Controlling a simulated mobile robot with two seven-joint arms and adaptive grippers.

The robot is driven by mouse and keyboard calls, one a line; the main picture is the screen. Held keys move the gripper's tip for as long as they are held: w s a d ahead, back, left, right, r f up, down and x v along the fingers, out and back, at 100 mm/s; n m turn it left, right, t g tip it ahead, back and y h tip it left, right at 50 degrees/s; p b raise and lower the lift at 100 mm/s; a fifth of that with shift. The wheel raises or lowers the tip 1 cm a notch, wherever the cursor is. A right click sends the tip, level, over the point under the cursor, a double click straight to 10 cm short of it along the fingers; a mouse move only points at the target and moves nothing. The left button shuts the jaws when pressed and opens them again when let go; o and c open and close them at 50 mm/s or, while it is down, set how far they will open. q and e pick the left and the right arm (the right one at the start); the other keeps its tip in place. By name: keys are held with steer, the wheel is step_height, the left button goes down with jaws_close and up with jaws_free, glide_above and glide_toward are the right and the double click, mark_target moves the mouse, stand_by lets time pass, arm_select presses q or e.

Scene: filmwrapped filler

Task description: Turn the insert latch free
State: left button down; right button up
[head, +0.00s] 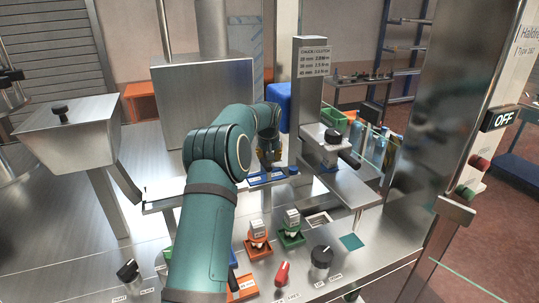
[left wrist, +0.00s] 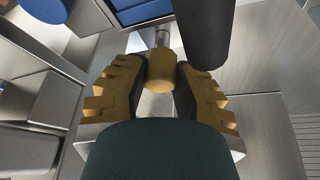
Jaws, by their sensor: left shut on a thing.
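My left gripper (head: 268,160) reaches to the middle of the machine, just behind a blue part (head: 262,180) on the metal rail. In the left wrist view its two stepped yellow fingers (left wrist: 160,88) are shut on a yellow cylindrical knob (left wrist: 160,72). The knob sits on the end of a short metal shaft (left wrist: 161,38) and looks like the insert latch. In the head view the knob is hidden or too small to make out. My right gripper is in neither view.
A dark rounded bar (left wrist: 204,35) stands close beside the right finger. A metal post with a label plate (head: 313,62) and a black-knobbed clamp (head: 333,136) stand to the right.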

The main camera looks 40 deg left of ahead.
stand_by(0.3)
arm_select(q)
steer(key=c, duration=0.7)
jaws_free()
steer(key=shift+w+f, duration=0.1)
steer(key=v, duration=1.2)
